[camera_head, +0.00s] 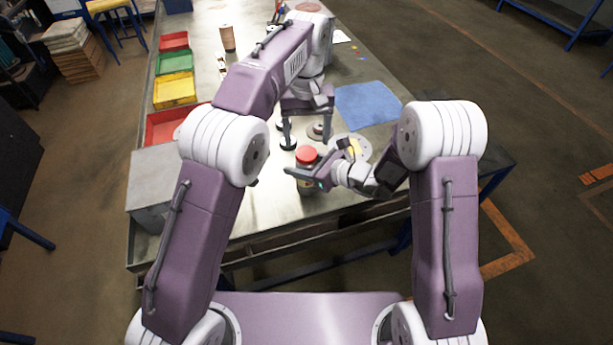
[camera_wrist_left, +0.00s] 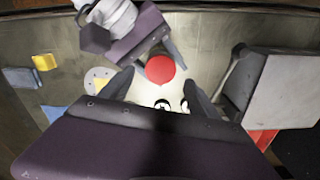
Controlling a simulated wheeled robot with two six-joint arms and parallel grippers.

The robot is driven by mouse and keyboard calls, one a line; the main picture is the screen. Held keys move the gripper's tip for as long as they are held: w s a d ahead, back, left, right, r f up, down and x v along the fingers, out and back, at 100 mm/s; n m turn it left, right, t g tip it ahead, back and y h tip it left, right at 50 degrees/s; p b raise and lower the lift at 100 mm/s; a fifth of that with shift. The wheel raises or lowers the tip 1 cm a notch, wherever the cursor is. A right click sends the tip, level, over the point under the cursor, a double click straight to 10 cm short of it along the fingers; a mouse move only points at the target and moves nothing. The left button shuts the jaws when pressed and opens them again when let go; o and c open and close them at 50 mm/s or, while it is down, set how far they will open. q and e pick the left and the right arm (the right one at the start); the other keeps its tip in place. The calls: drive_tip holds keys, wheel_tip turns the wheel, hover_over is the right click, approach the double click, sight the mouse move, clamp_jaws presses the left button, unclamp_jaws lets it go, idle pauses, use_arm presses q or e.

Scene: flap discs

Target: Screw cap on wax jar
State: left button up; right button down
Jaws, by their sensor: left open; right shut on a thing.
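The wax jar (camera_head: 306,184) stands upright near the table's front edge, with the red cap (camera_head: 307,154) on its top. I cannot tell how tightly the cap sits. My right gripper (camera_head: 306,176) is shut around the jar's body from the right and partly hides it. My left gripper (camera_head: 305,142) is open and empty, pointing down just behind the jar. In the left wrist view, the cap (camera_wrist_left: 160,68) shows as a red disc just beyond and between the left fingers (camera_wrist_left: 157,92), apart from them.
A grey box (camera_head: 153,184) stands at the front left. Red, green (camera_head: 174,62) and yellow (camera_head: 174,91) bins line the left edge. A blue mat (camera_head: 367,106) and a round pale plate (camera_head: 362,145) lie to the right. Small dark-based pieces stand behind the jar.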

use_arm(q)
drive_tip(key=shift+c, duration=0.4)
drive_tip(key=shift+s+a+n, duration=0.1)
drive_tip(key=shift+s+n, duration=0.05)
drive_tip(key=shift+n, duration=0.85)
drive_tip(key=n, duration=0.3)
drive_tip(key=r+n, duration=0.1)
drive_tip(key=n, duration=0.1)
drive_tip(key=shift+s+a, duration=0.1)
drive_tip(key=shift+s, duration=0.15)
drive_tip(key=n, duration=0.1)
drive_tip(key=r+n, duration=0.1)
drive_tip(key=n, duration=0.3)
drive_tip(key=r+n, duration=0.1)
drive_tip(key=n, duration=0.1)
drive_tip(key=shift+n, duration=0.4)
drive_tip(key=shift+w+r+n, duration=0.1)
drive_tip(key=shift+r+n, duration=0.15)
drive_tip(key=shift+n, duration=0.45)
drive_tip(key=shift+w+r, duration=0.1)
drive_tip(key=shift+w, duration=0.15)
